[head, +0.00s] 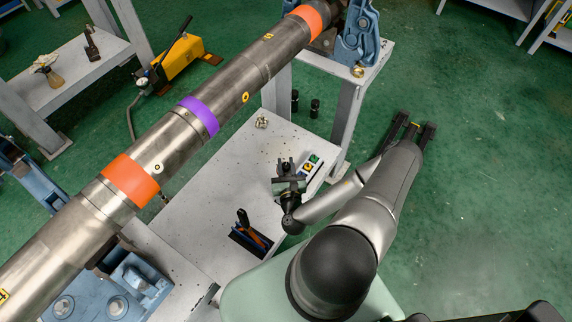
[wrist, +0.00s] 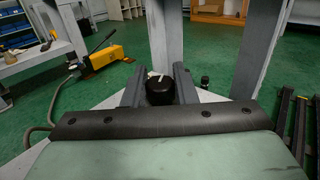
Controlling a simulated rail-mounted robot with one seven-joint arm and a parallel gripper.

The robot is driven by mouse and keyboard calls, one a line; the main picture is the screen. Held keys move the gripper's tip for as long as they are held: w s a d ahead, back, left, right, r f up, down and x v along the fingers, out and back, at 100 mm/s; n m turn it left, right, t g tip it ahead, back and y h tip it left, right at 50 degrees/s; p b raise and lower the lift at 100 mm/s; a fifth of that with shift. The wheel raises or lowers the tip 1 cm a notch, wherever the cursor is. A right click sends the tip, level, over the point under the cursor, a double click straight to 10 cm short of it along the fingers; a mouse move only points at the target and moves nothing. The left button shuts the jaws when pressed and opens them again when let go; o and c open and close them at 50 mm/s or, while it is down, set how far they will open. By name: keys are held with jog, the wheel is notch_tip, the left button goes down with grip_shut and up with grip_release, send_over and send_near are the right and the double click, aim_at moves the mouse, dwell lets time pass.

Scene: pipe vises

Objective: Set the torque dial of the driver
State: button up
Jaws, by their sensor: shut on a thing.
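In the wrist view my gripper (wrist: 159,78) has its two dark fingers closed around a round black knob (wrist: 160,93), which looks like the driver's torque dial. A small white mark shows on its top. In the head view my gripper (head: 287,178) is low over the grey bench, with a small dark part showing at its tip. The arm hides much of the driver, so its body and the dial's setting cannot be read.
A large steel pipe (head: 230,100) with orange and purple bands runs diagonally above the grey bench (head: 205,205). A small box with coloured labels (head: 312,166) stands just right of my gripper. A dark holder with orange-handled tools (head: 250,238) is nearer the front.

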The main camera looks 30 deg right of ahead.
jog(key=o, duration=1)
jog(key=shift+s, duration=0.1)
jog(key=v, duration=1.7)
jog(key=shift+s+b, duration=0.15)
jog(key=shift+b, duration=0.25)
